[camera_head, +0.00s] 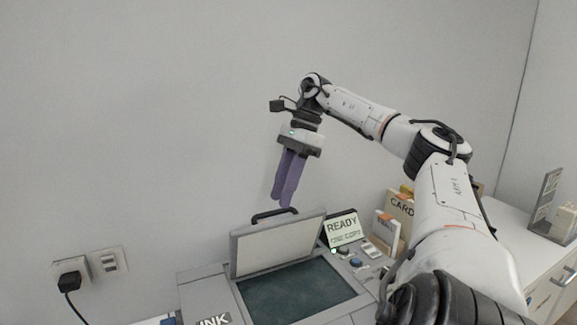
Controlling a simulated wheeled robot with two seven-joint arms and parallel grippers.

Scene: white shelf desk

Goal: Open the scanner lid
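The scanner (202,284) stands at the bottom centre. Its lid (278,245) is raised and stands nearly upright at the back, leaving the dark glass bed (296,291) uncovered. A black bar handle (274,214) runs along the lid's top edge. My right gripper (282,203) points down just above the handle. Its purple fingers lie close together, with nothing visible between them, and look shut. The fingertips appear slightly apart from the handle. My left gripper is not in view.
A screen reading READY (343,229) and a panel with buttons (357,262) sit right of the lid. Boxes, one marked CARD (400,206), stand behind my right arm. A wall socket with a plug (71,276) is at left. The wall area above is free.

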